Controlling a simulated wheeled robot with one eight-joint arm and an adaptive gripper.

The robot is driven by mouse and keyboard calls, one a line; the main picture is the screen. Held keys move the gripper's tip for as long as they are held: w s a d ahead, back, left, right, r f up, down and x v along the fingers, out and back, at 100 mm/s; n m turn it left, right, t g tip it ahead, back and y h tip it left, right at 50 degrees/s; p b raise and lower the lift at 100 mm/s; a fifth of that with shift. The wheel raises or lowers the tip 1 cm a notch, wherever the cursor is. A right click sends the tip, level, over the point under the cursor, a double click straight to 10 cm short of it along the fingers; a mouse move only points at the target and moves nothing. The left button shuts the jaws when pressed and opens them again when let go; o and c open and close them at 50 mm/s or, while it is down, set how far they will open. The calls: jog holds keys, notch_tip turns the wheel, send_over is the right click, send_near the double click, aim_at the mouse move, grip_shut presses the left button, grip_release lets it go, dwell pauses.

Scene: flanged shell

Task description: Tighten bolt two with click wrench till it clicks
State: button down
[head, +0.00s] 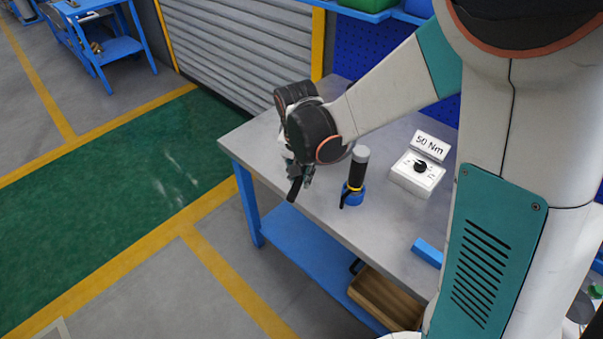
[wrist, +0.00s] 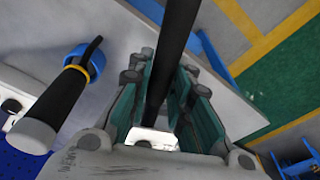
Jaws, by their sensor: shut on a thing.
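My gripper (head: 302,178) is above the front left part of the bench, pointing down. In the wrist view its teal fingers (wrist: 160,90) are shut on a long black bar (wrist: 178,30). The bar's lower end (head: 294,190) shows below my gripper in the head view; I cannot tell what tool it is. A wrench-like tool with a black grip (head: 357,172), grey cap and yellow ring stands upright in a blue holder (head: 352,196), right of my gripper. Its grip also shows in the wrist view (wrist: 62,98). No bolt can be made out; my wrist hides part of the bench.
The grey bench top (head: 330,232) has free room at its front. A white dial box (head: 416,174) with a "50 Nm" sign (head: 431,146) stands at the right. A blue block (head: 427,252) lies near the front edge. A wooden box (head: 386,300) is below.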

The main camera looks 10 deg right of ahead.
jog(key=shift+f+b, duration=0.9)
jog(key=shift+f, duration=0.25)
jog(key=shift+a, duration=0.1)
jog(key=w+a+m, duration=0.5)
jog(key=w+a, duration=0.1)
jog(key=shift+b, duration=0.4)
dwell(1.4)
jog(key=shift+s+f, duration=0.1)
jog(key=shift+f, duration=0.05)
jog(key=shift+s+d, duration=0.35)
jog(key=shift+s, duration=0.15)
jog(key=shift+s+n, duration=0.1)
jog(key=shift+n, duration=0.2)
jog(key=shift+r, duration=0.2)
